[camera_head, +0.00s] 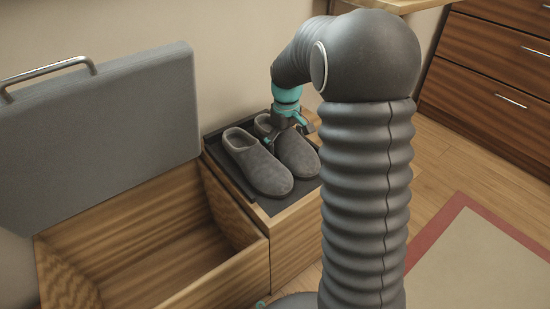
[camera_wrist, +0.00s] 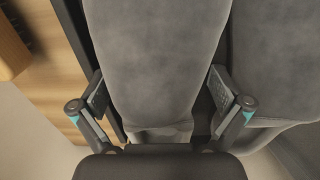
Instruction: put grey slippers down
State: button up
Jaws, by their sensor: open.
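Two grey slippers lie side by side on a dark mat (camera_head: 268,206) on top of a low wooden box. The left slipper (camera_head: 258,166) is in full view. The right slipper (camera_head: 299,156) is partly hidden behind my gripper (camera_head: 289,135). In the wrist view my gripper (camera_wrist: 158,94) is open, with one finger on each side of one slipper (camera_wrist: 155,55). The other slipper (camera_wrist: 275,60) is to the right, just beyond the right finger. I cannot tell whether the fingers touch the slipper between them.
An open, empty wooden bench compartment (camera_head: 165,262) is left of the slippers, its grey padded lid (camera_head: 105,145) raised against the wall. A drawer cabinet (camera_head: 490,75) is at the upper right. A red-bordered rug (camera_head: 480,255) lies on open floor at right.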

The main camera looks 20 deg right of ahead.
jog(key=c, duration=1.2)
jog(key=shift+r, duration=0.15)
